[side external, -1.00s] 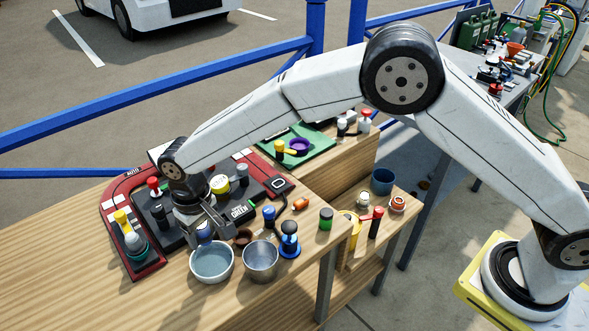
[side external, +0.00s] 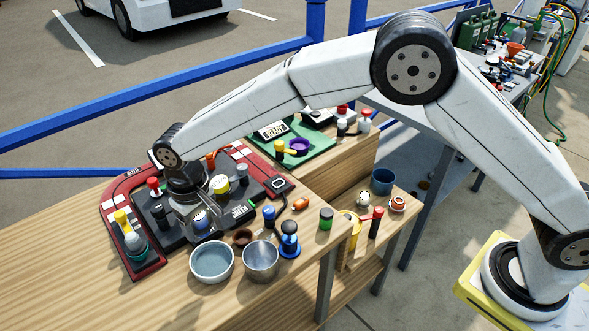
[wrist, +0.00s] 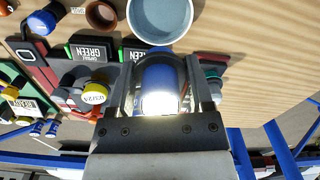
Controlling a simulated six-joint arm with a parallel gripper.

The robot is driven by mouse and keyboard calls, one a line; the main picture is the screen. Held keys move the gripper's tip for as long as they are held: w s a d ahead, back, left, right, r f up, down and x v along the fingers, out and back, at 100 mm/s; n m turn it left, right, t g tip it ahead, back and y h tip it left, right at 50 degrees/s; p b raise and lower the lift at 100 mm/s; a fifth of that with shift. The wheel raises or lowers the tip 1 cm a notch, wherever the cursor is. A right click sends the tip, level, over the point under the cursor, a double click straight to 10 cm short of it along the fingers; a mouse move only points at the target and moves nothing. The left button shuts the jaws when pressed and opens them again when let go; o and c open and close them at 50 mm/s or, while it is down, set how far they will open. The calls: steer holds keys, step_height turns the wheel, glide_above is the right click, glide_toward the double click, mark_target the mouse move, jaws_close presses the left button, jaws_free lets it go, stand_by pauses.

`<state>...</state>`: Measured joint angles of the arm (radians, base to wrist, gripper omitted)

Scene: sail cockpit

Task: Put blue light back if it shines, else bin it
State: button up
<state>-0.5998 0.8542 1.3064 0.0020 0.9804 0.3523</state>
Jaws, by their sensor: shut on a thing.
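The blue light (wrist: 157,76) is between the fingers of my gripper (wrist: 160,92) in the wrist view. Its body is blue, and its end nearest the camera glows bright white. In the side view my gripper (side external: 205,218) is low over the front part of the black panel (side external: 160,228) in the red-framed console (side external: 118,247). The blue light shows there only as a small bluish patch between the fingers. I cannot tell whether it touches the panel. No container is clearly marked as the bin.
A pale bowl (side external: 212,263) and a metal cup (side external: 261,261) stand just in front of the console. A yellow-topped knob (side external: 220,184) is close beside my wrist. The wooden tabletop at left is clear.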

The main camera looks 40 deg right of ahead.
step_height(320, 180, up, 3)
steer(key=shift+f, duration=0.1)
steer(key=s+d+r+m, duration=0.15)
steer(key=d+m, duration=0.45)
steer(key=d, duration=2.4)
steer(key=s+d+f+m, duration=0.2)
steer(key=s+d+m, duration=0.4)
steer(key=s+d, duration=1.35)
step_height(320, 180, down, 20)
steer(key=a, duration=0.2)
steer(key=shift+s, duration=0.4)
steer(key=shift+f, duration=0.15)
